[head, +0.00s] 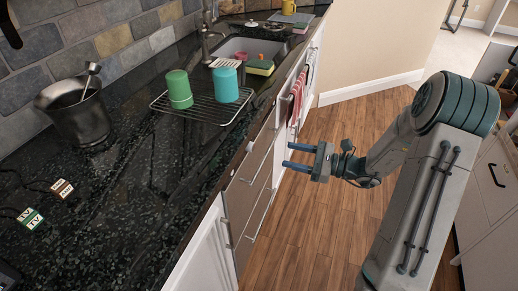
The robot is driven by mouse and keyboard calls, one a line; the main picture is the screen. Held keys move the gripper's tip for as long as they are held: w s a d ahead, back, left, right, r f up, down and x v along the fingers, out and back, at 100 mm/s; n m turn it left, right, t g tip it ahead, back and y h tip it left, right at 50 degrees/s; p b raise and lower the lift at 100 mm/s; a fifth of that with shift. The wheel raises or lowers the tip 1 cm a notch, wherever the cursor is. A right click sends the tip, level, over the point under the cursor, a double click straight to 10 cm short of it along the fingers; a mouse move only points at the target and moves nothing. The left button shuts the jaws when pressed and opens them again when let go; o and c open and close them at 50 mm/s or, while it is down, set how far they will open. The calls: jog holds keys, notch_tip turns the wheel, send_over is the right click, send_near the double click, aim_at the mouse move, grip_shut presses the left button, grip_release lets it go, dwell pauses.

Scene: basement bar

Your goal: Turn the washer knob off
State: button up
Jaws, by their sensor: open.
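No washer and no knob can be made out in the head view. My gripper (287,156) is in the middle of the view, with its two blue fingers apart and nothing between them. The fingers point left toward the counter fronts, over the wood floor. A taupe front (247,187) with long bar handles is to the lower left of the gripper. I cannot tell whether it is a drawer unit or an appliance.
The dark speckled counter (135,190) fills the left. On it are a wire rack (207,113) with a green cup (179,90) and a teal cup (225,86), a metal bucket (78,113) and a sink (245,48). Wood floor (318,225) is clear below my gripper. White cabinets (490,190) stand right.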

aim_at(253, 147)
jog(key=x, duration=1)
jog(key=shift+a, duration=0.4)
jog(key=c, duration=1)
